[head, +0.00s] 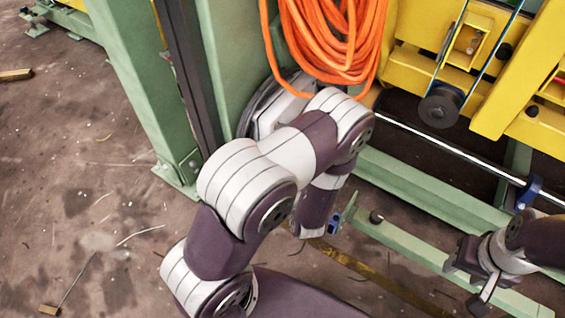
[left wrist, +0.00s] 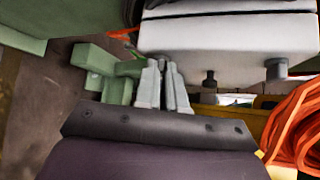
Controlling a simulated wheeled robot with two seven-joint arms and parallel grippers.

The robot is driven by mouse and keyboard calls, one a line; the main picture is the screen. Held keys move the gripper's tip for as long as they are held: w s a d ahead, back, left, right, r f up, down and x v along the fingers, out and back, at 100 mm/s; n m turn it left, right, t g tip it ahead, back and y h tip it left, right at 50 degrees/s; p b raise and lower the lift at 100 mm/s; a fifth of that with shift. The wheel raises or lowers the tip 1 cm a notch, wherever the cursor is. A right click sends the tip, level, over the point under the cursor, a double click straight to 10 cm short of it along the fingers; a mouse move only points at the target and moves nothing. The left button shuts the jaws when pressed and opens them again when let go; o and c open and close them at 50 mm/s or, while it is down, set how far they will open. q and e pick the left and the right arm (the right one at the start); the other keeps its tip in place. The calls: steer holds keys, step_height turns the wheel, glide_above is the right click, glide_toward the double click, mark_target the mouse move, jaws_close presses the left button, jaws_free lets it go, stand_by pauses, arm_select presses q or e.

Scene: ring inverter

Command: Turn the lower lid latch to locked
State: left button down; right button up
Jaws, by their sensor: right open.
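A pale grey box-like body (left wrist: 230,35) fills the upper right of the left wrist view. Two dark knobs stick out under it, one nearer the middle (left wrist: 210,80) and one farther right (left wrist: 275,69). I cannot tell whether either is the lower lid latch. My left gripper's pale fingers (left wrist: 161,68) are close together, left of the knobs and apart from them; whether they are fully shut is unclear. In the head view my left arm hides that gripper and most of a grey, dark-rimmed part (head: 262,105). My right gripper (head: 464,283) is open and empty at lower right.
An orange cable coil (head: 335,40) hangs above my left arm. A green post (head: 140,80) stands left, and yellow machinery (head: 515,75) fills the upper right. A shiny rod (head: 440,143) and green floor beams (head: 430,190) lie right. Floor at left is mostly clear.

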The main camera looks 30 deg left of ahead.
arm_select(q)
steer(key=n+t+y+b, duration=0.1)
steer(key=f+n+t+y+b, duration=0.1)
steer(key=n+t, duration=0.1)
steer(key=shift+s+f, duration=0.1)
steer(key=shift+f, duration=0.05)
steer(key=c, duration=1.2)
jaws_free()
arm_select(e)
steer(key=shift+f, duration=0.9)
